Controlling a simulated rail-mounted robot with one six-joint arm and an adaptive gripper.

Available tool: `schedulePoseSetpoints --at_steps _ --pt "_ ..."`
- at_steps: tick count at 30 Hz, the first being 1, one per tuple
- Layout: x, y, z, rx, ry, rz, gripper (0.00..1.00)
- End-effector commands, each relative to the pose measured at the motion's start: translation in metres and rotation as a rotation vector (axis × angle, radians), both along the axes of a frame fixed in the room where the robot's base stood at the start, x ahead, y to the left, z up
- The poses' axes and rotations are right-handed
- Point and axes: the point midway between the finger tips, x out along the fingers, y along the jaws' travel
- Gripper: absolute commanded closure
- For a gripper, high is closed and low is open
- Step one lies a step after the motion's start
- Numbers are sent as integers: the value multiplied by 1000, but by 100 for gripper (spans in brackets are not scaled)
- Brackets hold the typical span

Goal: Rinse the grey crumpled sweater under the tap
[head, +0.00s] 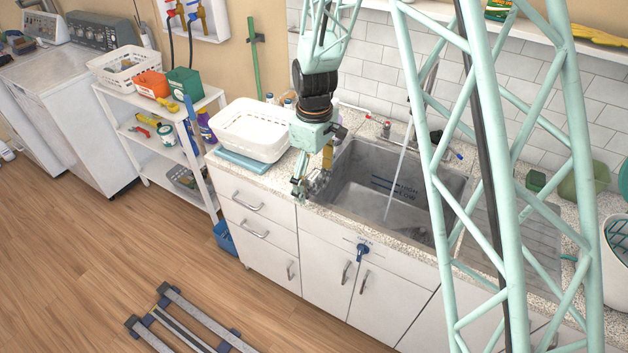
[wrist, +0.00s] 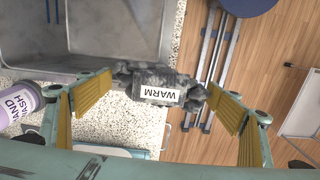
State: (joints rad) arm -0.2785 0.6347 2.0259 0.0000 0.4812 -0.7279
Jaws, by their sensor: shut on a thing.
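My gripper (head: 311,186) is shut on the grey crumpled sweater (head: 319,184), above the counter strip at the sink's front left edge. In the wrist view the sweater (wrist: 160,78) is a dark grey bundle with a white label reading "WARM", between the yellow-padded fingers of my gripper (wrist: 162,88). The grey sink (head: 350,198) is to its right in the head view, with blue "HIGH" and "LOW" marks on its wall. A pale water stream (head: 400,160) falls into the basin, well right of the sweater. The tap is partly hidden behind my mint-green frame.
A white basket (head: 246,130) on a blue folded cloth (head: 243,163) stands left of my gripper. A purple hand wash bottle (wrist: 18,108) is close to the left finger in the wrist view. A blue knob (head: 363,251) sticks out of the cabinet front. The basin's middle looks open.

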Motion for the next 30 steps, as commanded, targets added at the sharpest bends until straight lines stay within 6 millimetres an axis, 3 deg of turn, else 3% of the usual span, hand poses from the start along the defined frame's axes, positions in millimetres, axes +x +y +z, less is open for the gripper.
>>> schedulePoseSetpoints --at_steps 11,17,23,30 --pt "2 -1 1 0 -1 -6 28" --pt "14 -13 6 1 -2 -56 28" --pt "41 -42 21 2 -5 -177 28" --pt "78 -94 49 2 -5 -380 28"
